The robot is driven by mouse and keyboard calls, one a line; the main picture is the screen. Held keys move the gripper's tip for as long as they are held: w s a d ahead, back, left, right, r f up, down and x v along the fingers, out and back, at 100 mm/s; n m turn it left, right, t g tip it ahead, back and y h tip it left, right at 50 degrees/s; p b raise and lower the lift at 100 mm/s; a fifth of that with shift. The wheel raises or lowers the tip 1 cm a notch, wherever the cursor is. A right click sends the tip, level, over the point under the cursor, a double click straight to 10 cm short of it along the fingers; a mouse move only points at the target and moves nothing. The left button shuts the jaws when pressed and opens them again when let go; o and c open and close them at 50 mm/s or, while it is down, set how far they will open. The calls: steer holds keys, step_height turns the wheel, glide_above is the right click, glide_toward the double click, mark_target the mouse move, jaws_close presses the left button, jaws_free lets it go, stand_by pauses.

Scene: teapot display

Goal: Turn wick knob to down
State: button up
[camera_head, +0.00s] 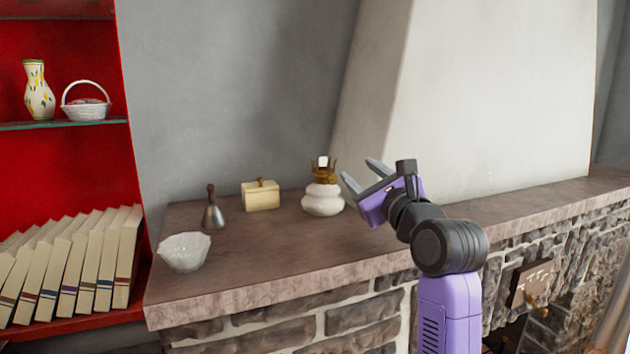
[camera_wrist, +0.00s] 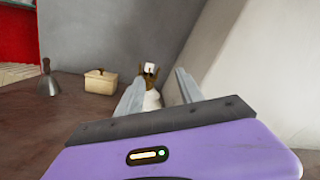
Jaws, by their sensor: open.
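A small oil lamp (camera_head: 323,199) with a white round base stands upright on the stone mantel. Its brass burner (camera_head: 323,172) is on top, with a small white piece above it. The wick knob cannot be made out. My gripper (camera_head: 360,174) is open and empty, just right of the lamp and apart from it, at about burner height. In the wrist view the lamp (camera_wrist: 151,98) shows beyond and between the two fingers of my gripper (camera_wrist: 158,82), with part of its base hidden by the left finger.
On the mantel (camera_head: 270,265), left of the lamp, are a cream lidded box (camera_head: 261,195), a hand bell (camera_head: 213,212) and a white bowl (camera_head: 184,251). A red shelf with books stands at far left. The sloping pale chimney wall (camera_head: 480,110) rises behind my gripper.

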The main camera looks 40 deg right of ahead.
mark_target(333, 179)
steer(key=f+m, duration=0.2)
steer(key=m, duration=0.1)
steer(key=w+a+f+m+g+y, duration=0.1)
steer(key=shift+w+a+f+m, duration=0.1)
steer(key=shift+f+m, duration=0.2)
steer(key=shift+f, duration=0.1)
steer(key=shift+p+x, duration=0.45)
steer(key=shift+x, duration=3.45)
steer(key=shift+f, duration=0.1)
jaws_close()
